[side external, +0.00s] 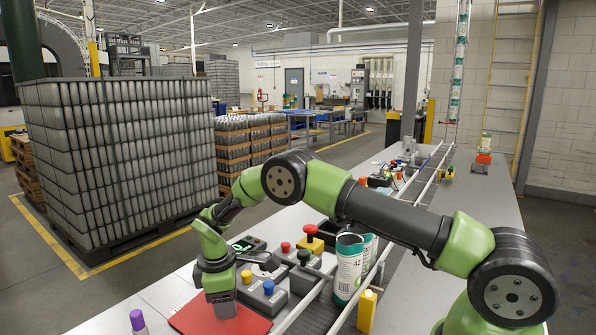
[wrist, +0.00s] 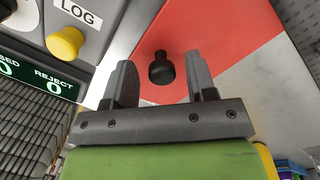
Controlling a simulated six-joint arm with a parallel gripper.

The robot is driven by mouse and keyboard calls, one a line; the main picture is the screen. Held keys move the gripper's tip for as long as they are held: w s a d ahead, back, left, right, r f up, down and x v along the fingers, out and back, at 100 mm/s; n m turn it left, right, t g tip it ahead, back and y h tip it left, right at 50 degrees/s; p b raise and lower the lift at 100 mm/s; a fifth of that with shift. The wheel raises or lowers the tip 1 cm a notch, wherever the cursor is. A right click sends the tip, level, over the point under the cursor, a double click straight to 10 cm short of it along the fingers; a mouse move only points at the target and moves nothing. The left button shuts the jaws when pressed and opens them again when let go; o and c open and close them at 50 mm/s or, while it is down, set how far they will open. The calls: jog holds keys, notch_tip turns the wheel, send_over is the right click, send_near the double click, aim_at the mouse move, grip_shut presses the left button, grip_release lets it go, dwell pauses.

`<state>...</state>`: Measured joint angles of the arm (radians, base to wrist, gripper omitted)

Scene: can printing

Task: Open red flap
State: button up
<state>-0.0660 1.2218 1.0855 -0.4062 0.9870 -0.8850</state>
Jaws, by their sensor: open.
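The red flap (side external: 248,324) lies at the near left edge of the work table, below my gripper (side external: 223,308). In the wrist view the red flap (wrist: 235,30) has a black knob (wrist: 161,70) standing up from it. My gripper (wrist: 160,75) is open and empty, with its two fingers apart. The knob shows in the gap between them, a little nearer the left finger. I cannot tell how far the fingertips are from the knob. The gripper hides the knob in the side external view. The flap looks flat and shut.
Grey control boxes with a yellow button (side external: 246,276) and a blue button (side external: 268,288) stand close right of my gripper. A printed can (side external: 348,272) stands by the conveyor. A purple-capped marker (side external: 137,321) is at the left, and a yellow bottle (side external: 367,311) at the front.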

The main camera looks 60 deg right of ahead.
jog(key=shift+d+f+y, duration=0.35)
jog(key=shift+f+y, duration=0.05)
jog(key=shift+y, duration=0.1)
notch_tip(320, 180, up, 10)
jog(key=shift+a+r, duration=0.1)
jog(key=s+a+r+m+t+y, duration=0.1)
jog(key=s+r+m+t, duration=0.4)
jog(key=s+r, duration=1.2)
jog(key=shift+s+a+r+m+y, duration=0.35)
jog(key=shift+r+m, duration=1.05)
jog(key=shift+m, duration=0.6)
